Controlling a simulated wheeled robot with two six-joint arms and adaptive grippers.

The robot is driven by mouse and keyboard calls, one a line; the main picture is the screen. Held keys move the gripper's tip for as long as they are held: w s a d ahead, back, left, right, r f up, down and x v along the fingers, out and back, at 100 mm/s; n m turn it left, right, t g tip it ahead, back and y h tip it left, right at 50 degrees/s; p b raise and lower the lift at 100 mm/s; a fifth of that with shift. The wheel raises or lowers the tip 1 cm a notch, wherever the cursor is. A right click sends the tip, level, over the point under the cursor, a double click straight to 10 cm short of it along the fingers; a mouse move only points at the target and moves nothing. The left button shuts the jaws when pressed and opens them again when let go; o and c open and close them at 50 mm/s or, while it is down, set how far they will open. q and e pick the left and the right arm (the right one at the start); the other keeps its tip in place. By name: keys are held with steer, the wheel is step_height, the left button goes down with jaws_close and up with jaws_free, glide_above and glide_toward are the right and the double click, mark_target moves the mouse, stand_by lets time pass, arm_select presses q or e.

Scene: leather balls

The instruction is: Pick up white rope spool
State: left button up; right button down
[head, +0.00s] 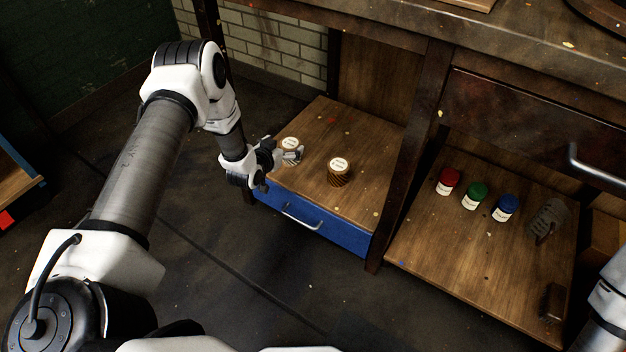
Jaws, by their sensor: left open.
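A white rope spool (289,143) with a pale round top stands on the wooden shelf above the blue drawer, near its left side. My left gripper (294,156) is open at the spool, its fingers at the near side and partly covering the spool's lower part. I cannot tell whether the fingers touch it. A brown rope spool (339,173) with a white top stands upright a little to the right, apart from the gripper. My right gripper is out of view; only part of my right arm shows at the lower right edge.
The blue drawer front (310,222) with its metal handle lies below the shelf. A dark wooden post (410,150) divides it from the right shelf, which holds a red jar (448,182), a green jar (474,196), a blue jar (505,208) and a grey object (547,220).

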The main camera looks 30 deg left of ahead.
mark_target(290, 147)
arm_select(q)
steer(key=f, duration=0.1)
steer(key=a+f+b, duration=0.1)
steer(key=f, duration=0.1)
steer(key=f+b, duration=0.1)
steer(key=f, duration=0.1)
steer(key=shift+s+a+f, duration=0.15)
steer(key=shift+s+a, duration=0.1)
steer(key=shift+a, duration=0.1)
steer(key=b+x, duration=0.5)
steer(key=x, duration=0.2)
steer(key=shift+d, duration=0.15)
steer(key=shift+w, duration=0.3)
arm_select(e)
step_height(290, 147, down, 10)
arm_select(q)
steer(key=c, duration=1.4)
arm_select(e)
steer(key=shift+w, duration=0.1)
